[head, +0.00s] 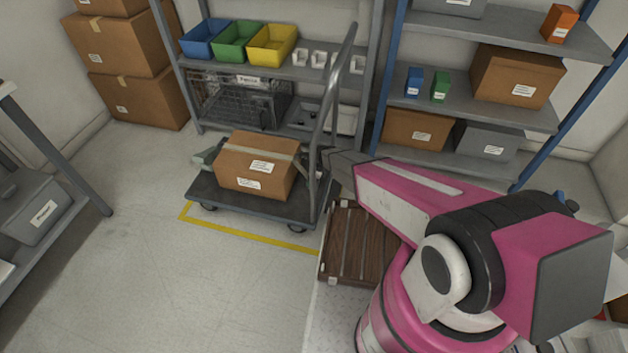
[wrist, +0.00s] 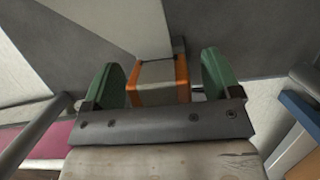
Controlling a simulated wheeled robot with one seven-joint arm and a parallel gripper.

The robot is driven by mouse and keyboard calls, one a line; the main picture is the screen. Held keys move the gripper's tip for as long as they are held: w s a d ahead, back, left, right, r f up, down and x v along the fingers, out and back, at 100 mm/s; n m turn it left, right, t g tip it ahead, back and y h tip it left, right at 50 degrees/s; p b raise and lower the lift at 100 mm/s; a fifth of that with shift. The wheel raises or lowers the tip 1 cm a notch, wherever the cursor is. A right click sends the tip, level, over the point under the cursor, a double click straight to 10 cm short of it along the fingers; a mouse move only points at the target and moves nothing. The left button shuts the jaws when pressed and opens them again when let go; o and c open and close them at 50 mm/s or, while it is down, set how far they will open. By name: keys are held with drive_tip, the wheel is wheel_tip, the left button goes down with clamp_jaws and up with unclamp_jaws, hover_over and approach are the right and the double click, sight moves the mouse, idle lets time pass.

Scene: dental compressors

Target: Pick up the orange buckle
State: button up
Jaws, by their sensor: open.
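In the wrist view, the orange buckle (wrist: 183,80) shows as a small block with orange sides and a grey-beige middle. It lies between the two green fingers of my gripper (wrist: 162,68), with a narrow gap at each side. My gripper is open. The gripper's dark front bar hides the near edge of the buckle. A pale, flat strip runs from the buckle to the top of the wrist view. I cannot make out the buckle in the head view, where my arm reaches to the right side of the cart.
A cardboard box (head: 256,166) sits on a grey cart (head: 270,204) with an upright metal handle (head: 326,85) close to my arm. Shelves with coloured bins (head: 237,41) stand behind. A brown slatted wooden thing (head: 350,250) lies beside my arm.

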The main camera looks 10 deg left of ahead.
drive_tip(key=c, duration=1.1)
drive_tip(key=shift+o, duration=0.2)
